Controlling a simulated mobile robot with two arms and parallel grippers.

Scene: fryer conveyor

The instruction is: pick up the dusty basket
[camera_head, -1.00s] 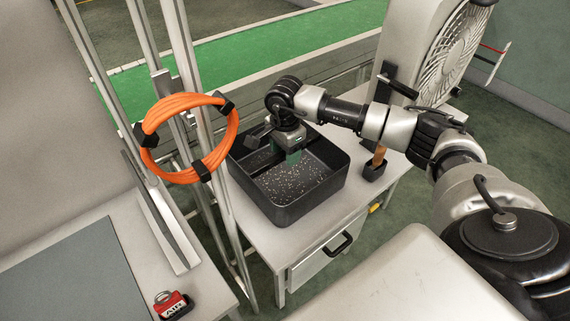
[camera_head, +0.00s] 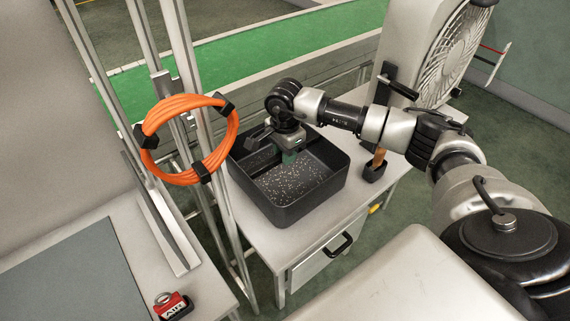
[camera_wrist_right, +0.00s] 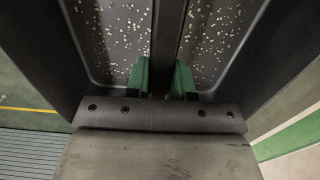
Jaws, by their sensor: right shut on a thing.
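The dusty basket (camera_head: 318,198) is a black, deep rectangular bin with pale specks scattered over its floor. It sits on a white table in the middle of the head view. My right gripper (camera_head: 290,157) reaches down into it from above. In the right wrist view its green fingertips (camera_wrist_right: 162,80) are on either side of a dark upright bar or divider of the basket (camera_wrist_right: 168,40), shut on it. The specked floor shows on both sides of that bar. In the head view the arm hides part of the basket's far side. My left gripper is not in view.
A small black holder with a wooden handle (camera_head: 377,162) stands right of the basket on the white table (camera_head: 262,232). A large fan (camera_head: 455,55) is behind it. A metal frame carries a coiled orange hose (camera_head: 160,170) close on the left. A red AIR device (camera_head: 172,305) lies lower left.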

